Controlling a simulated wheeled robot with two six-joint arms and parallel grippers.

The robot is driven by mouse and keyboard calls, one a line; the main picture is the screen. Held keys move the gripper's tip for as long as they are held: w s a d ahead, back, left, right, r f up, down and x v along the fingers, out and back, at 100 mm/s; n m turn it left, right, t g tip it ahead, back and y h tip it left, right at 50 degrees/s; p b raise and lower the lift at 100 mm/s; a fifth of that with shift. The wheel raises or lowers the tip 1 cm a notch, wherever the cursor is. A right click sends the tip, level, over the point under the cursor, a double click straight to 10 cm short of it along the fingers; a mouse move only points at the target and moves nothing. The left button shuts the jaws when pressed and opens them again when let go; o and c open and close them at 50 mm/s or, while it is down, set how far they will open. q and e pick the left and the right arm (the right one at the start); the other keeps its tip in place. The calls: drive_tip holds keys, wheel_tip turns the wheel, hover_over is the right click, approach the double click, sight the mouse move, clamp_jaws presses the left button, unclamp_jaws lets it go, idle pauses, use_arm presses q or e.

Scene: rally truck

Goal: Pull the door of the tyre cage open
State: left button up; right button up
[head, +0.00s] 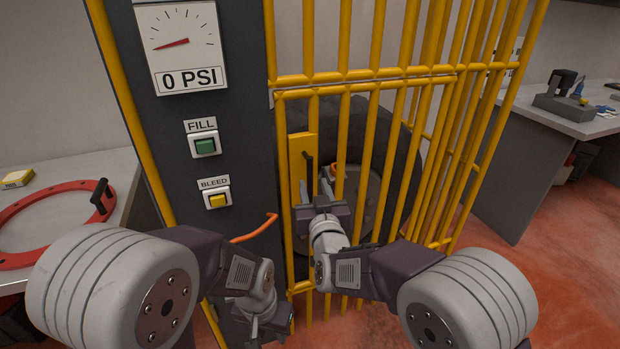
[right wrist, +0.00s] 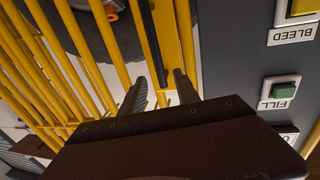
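The tyre cage door (head: 345,130) is a panel of yellow bars and sits level with its frame, so it looks shut. A yellow plate (head: 298,150) at its left edge carries a black upright handle (head: 309,172). My right gripper (head: 316,190) is in front of the plate, pointing at the handle. In the right wrist view the black handle (right wrist: 150,45) runs down between the two spread fingers, with gaps beside it; contact is not clear. My left gripper (head: 268,333) hangs low before the cage's dark panel, its fingers apart and empty.
The dark panel (head: 235,120) left of the door has a gauge, a green and a yellow button. An orange hose (head: 257,230) sticks out from it. A dark tyre (head: 405,160) stands inside the cage. Workbenches stand left and right (head: 520,150); red floor is free at right.

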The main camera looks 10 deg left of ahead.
sight(310, 173)
drive_tip(key=x, duration=0.7)
drive_tip(key=shift+w+a, duration=0.15)
drive_tip(key=shift+w, duration=0.25)
clamp_jaws()
idle(0.8)
